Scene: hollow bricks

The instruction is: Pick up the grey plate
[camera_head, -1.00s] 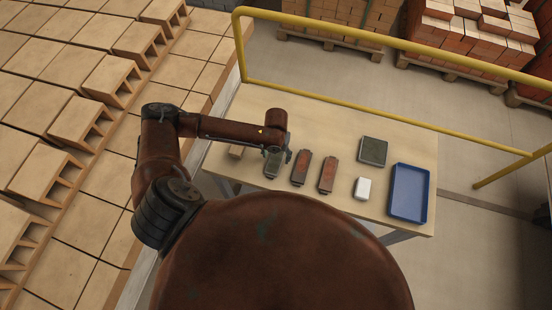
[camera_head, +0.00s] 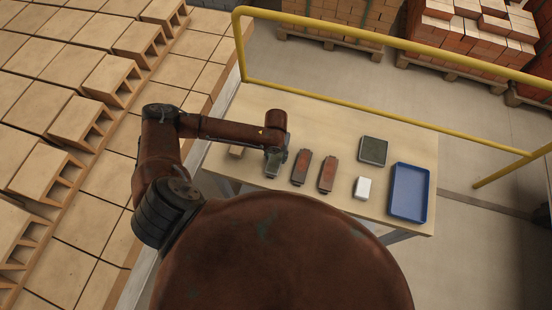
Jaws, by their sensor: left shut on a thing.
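The grey plate (camera_head: 271,171) is a small oblong piece lying near the left part of the table, left of two reddish-brown pieces. My left gripper (camera_head: 276,158) reaches over it from above and is shut on it. The gripper and the end of my left arm hide the plate's far part. I cannot tell whether the plate is clear of the table. My right gripper is out of view.
On the pale table (camera_head: 330,145) are two reddish-brown pieces (camera_head: 302,167) (camera_head: 327,174), a white block (camera_head: 363,188), a dark grey-green square (camera_head: 373,151), a blue tray (camera_head: 408,193) and a tan block (camera_head: 236,151). A yellow rail (camera_head: 400,119) runs behind.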

